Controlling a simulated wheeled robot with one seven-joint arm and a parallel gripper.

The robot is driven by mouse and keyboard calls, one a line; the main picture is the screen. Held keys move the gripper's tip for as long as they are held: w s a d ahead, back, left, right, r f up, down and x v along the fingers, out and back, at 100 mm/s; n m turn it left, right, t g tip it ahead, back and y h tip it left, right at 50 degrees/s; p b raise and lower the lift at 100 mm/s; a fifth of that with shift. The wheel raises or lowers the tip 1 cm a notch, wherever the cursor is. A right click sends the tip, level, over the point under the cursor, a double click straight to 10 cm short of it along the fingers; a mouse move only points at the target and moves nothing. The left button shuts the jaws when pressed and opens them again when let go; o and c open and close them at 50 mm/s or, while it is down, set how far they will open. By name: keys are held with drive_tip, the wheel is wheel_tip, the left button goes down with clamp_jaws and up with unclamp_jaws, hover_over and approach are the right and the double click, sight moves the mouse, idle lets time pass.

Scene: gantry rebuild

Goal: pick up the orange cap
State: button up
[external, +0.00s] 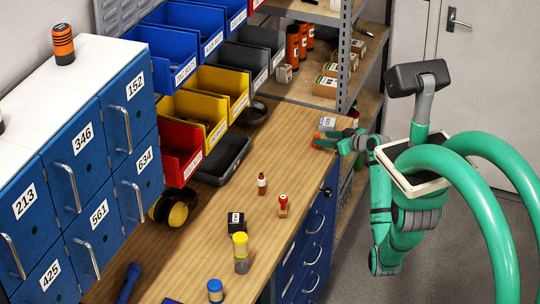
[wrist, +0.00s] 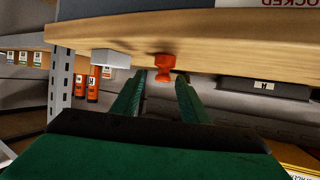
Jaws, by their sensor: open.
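The orange cap (wrist: 163,66) is a small orange piece with a narrowed middle. In the wrist view, which looks upside down, it sits against the wooden bench top (wrist: 230,28). My gripper (wrist: 161,80) is open and its two green fingers point at the cap. The cap shows in the gap between the fingertips; I cannot tell whether it is between them or just beyond. In the external view my gripper (external: 325,142) is at the far right end of the bench, low over its surface, with a bit of orange at its tips.
A small grey-white box (external: 327,123) stands close beside my gripper. A shelf unit with a metal post (external: 345,60) rises behind. Bench between bottle and gripper is clear.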

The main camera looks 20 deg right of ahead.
drive_tip(key=x, duration=0.5)
drive_tip(key=shift+s+a, duration=0.15)
drive_tip(key=shift+a, duration=0.1)
drive_tip(key=shift+c, duration=0.5)
drive_tip(key=shift+f, duration=0.1)
clamp_jaws()
